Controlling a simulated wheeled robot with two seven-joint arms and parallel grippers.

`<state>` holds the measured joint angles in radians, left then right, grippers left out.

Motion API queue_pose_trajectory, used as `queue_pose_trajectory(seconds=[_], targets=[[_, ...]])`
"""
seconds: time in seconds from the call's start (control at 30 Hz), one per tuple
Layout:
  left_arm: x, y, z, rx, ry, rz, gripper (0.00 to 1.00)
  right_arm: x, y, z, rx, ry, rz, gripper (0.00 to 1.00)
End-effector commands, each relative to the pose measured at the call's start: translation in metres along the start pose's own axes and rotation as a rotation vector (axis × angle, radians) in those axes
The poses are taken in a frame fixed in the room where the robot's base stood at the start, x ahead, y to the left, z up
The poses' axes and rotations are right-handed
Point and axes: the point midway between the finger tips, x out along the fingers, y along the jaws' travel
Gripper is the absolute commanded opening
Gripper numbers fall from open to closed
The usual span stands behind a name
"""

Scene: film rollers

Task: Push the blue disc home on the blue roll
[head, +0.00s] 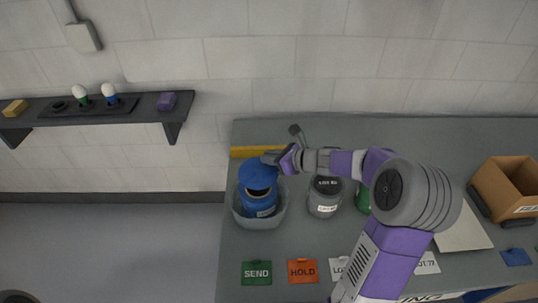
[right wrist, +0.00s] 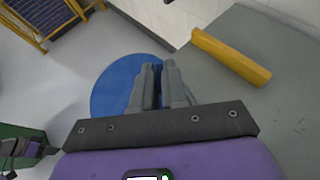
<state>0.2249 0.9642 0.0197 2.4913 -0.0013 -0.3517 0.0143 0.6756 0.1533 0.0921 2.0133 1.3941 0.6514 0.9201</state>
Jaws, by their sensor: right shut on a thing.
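The blue disc (head: 257,173) is at the top of the blue roll (head: 259,203), which stands in a round grey tub (head: 240,218). The disc looks tilted, and I cannot tell how far it is seated on the roll. My right gripper (head: 271,158) is shut on the disc, at its back right side. In the right wrist view the disc (right wrist: 108,88) lies beneath the right gripper's fingers (right wrist: 159,75), which are close together with blue between them. The roll is hidden there.
A grey roll (head: 324,196) stands right of the tub, with a green roll (head: 363,198) partly behind my arm. A yellow bar (head: 257,151) lies behind the tub. SEND (head: 257,273) and HOLD (head: 303,272) cards lie in front. A cardboard box (head: 507,187) is far right.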

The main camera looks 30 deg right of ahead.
Motion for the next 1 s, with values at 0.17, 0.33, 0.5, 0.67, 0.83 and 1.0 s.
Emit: queue_pose_trajectory(seconds=[0.17,0.33,0.5,0.67,0.83,1.0], targets=[[0.019,-0.007,-0.001,0.000,0.001,0.000,0.43,0.009,0.000,-0.020,0.001,0.000,0.000,0.00],[0.034,-0.013,-0.002,0.000,0.001,0.000,0.43,0.017,-0.001,-0.035,0.000,0.000,0.000,0.00],[0.047,-0.018,-0.002,0.000,0.001,0.000,0.43,0.024,-0.001,-0.050,0.000,0.000,0.000,0.00],[0.054,-0.020,-0.003,0.000,0.001,0.000,0.43,0.028,0.000,-0.057,0.000,0.000,0.001,0.00],[0.055,-0.020,-0.003,0.000,0.001,0.000,0.43,0.028,-0.001,-0.058,0.000,0.000,0.000,0.00],[0.054,-0.020,-0.003,0.000,0.001,0.000,0.43,0.028,-0.001,-0.058,0.000,0.000,0.000,0.00]])
